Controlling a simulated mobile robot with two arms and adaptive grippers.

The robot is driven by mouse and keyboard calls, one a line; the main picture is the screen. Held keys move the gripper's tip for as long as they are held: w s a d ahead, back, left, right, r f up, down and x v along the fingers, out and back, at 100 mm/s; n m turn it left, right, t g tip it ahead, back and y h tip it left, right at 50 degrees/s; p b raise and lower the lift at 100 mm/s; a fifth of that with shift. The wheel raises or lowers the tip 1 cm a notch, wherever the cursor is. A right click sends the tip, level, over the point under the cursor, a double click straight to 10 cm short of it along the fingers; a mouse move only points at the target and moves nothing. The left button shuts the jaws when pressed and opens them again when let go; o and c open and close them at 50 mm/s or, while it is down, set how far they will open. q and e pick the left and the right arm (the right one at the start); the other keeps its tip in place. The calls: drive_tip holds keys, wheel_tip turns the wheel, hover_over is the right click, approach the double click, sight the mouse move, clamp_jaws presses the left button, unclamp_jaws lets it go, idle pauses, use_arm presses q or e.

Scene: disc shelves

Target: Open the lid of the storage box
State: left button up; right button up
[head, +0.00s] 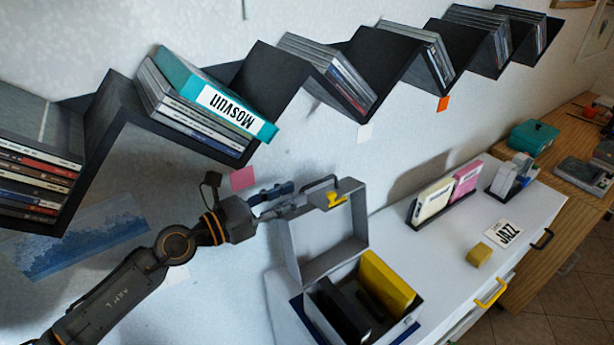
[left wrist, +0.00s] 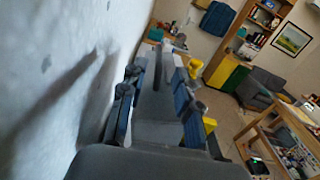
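The storage box (head: 415,322) stands on the white cabinet at the lower middle of the head view, with dark and yellow items inside. Its grey lid (head: 362,226) is raised and stands upright at the box's wall side, leaving the top uncovered. A dark handle (head: 320,183) and a yellow latch (head: 337,198) are at the lid's upper edge. My left gripper (head: 287,198) is at the lid's upper left, beside the handle. In the left wrist view its blue-padded fingers (left wrist: 157,98) are spread, with grey lid parts between them. Contact is unclear. My right gripper is not in view.
Black zigzag shelves (head: 275,75) with discs run along the wall above. On the white cabinet (head: 440,255), a disc holder (head: 440,210), a JAZZ card (head: 503,233) and a yellow block (head: 479,256) stand right of the box. A wooden desk (head: 545,262) lies beyond.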

sight(308, 186)
use_arm(q)
drive_tip(key=p+x, duration=0.1)
drive_tip(key=x, duration=0.3)
drive_tip(key=shift+w, duration=0.1)
drive_tip(key=shift+w+d, duration=0.15)
drive_tip(key=shift+d, duration=0.1)
drive_tip(key=shift+w+d, duration=0.1)
drive_tip(key=c, duration=0.7)
clamp_jaws()
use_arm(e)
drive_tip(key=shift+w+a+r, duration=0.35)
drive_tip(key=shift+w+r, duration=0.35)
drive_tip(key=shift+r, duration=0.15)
